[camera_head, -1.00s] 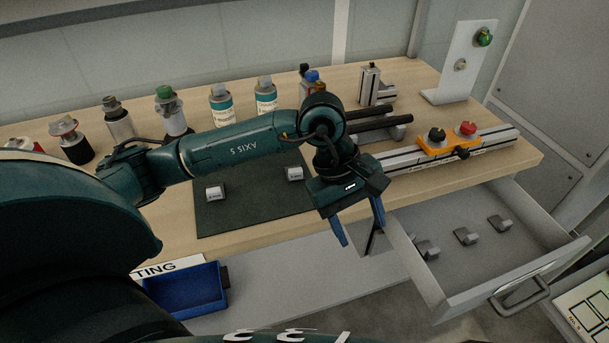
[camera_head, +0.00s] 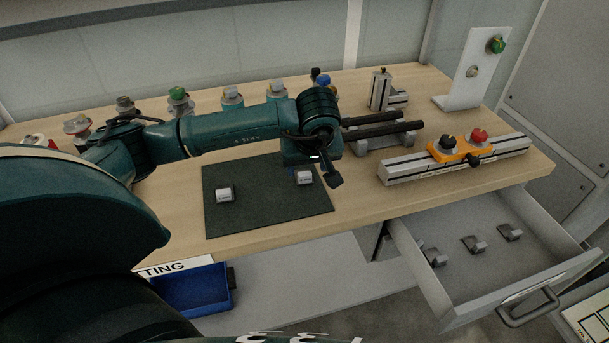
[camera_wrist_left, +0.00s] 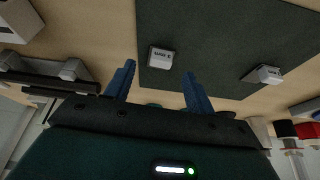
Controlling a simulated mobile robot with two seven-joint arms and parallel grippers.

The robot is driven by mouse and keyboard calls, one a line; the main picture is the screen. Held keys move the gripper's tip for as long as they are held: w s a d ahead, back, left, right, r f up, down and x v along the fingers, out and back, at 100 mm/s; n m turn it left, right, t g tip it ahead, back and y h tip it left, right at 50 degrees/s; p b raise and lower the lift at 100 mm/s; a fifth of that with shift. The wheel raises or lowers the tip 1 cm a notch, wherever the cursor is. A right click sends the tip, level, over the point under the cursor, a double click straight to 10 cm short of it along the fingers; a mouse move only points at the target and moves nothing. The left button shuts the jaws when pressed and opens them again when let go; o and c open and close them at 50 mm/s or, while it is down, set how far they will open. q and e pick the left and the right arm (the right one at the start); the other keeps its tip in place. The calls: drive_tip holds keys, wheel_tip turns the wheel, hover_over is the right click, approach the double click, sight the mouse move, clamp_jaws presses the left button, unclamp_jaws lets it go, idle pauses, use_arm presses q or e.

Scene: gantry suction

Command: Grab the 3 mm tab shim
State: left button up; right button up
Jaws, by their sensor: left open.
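Two small grey shims with white labelled faces are on the dark mat (camera_head: 262,216). One shim (camera_head: 304,177) is at the mat's right side and the other (camera_head: 225,194) is further left. In the left wrist view the right-hand shim (camera_wrist_left: 160,58) shows between and beyond my open left fingers (camera_wrist_left: 159,70), apart from them; the other shim (camera_wrist_left: 266,74) is off to the right. Its label seems to carry a 3 upside down, but I cannot read it surely. In the head view my left gripper (camera_head: 312,158) is just behind the right-hand shim, fingers hidden.
An open drawer (camera_head: 480,280) at the right holds three grey pieces (camera_head: 473,244). Dark rails (camera_head: 382,132) and an orange-blocked rail (camera_head: 460,152) stand right of the mat. A blue bin (camera_head: 195,290) is below the front edge.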

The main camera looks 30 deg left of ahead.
sight(305, 175)
use_arm(q)
drive_tip(key=x, duration=0.4)
drive_tip(key=shift+s+f+p, duration=0.1)
drive_tip(key=shift+f+p, duration=0.2)
drive_tip(key=shift+p, duration=0.05)
drive_tip(key=shift+c, duration=0.2)
drive_tip(key=shift+r, duration=0.1)
drive_tip(key=c, duration=0.9)
